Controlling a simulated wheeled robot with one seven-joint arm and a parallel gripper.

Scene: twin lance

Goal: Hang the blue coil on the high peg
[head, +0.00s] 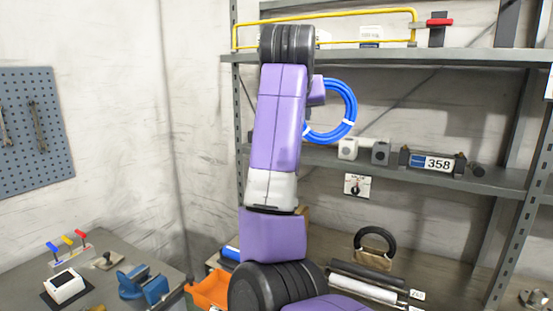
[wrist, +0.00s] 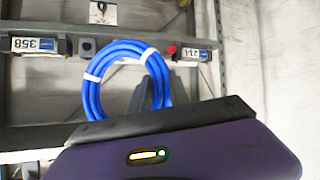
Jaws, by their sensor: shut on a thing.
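The blue coil (head: 350,100) is a ring of blue tubing with white ties, beside my raised arm in the head view, in front of the shelf rack. In the wrist view the coil (wrist: 158,75) stands up from the dark edge of my gripper (wrist: 150,118), which is shut on its near part. I cannot pick out the high peg for certain in either view.
The upper shelf (head: 370,55) carries a yellow frame (head: 330,15) and a red-handled part (head: 440,22). A bench (head: 120,255) with tools stands left, below a pegboard (head: 35,130).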

